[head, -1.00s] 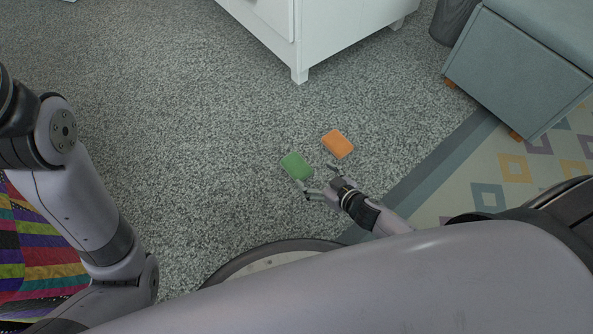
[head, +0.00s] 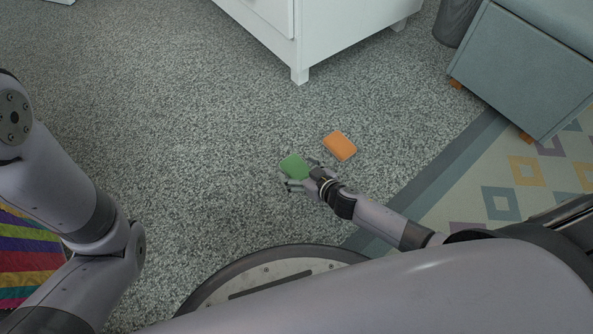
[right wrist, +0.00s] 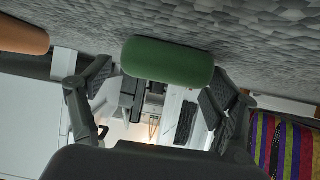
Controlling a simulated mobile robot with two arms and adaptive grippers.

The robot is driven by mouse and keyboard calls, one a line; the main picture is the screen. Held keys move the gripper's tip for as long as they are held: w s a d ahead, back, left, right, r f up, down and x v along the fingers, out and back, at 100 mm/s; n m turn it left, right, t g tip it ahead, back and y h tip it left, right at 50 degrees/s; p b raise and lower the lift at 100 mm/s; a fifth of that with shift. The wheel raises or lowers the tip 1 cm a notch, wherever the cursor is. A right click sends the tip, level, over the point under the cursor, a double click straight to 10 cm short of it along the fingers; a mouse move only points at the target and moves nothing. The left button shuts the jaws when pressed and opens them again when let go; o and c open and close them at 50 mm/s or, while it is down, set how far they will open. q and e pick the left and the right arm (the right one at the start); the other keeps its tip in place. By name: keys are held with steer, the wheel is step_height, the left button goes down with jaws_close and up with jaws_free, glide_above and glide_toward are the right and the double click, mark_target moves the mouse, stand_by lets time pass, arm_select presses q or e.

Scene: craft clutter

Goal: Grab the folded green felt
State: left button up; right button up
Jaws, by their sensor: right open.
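The folded green felt (head: 294,167) lies on the grey carpet near the middle of the head view. My right gripper (head: 301,174) is at its near right side, with a finger on either side of the felt's near part. In the right wrist view the green felt (right wrist: 168,61) shows as a rounded green edge between and beyond the two open fingers of the right gripper (right wrist: 158,98). The fingers look apart from the felt there. Only my left arm's links show at the left of the head view; its gripper is out of view.
A folded orange felt (head: 340,145) lies just right of the green one; it also shows in the right wrist view (right wrist: 22,36). A white cabinet (head: 330,28) stands behind. A grey-blue bench (head: 520,70) and patterned rug (head: 500,180) are at right.

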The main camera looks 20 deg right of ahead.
steer(key=shift+c, duration=0.6)
steer(key=c, duration=1.1)
steer(key=shift+r, duration=0.2)
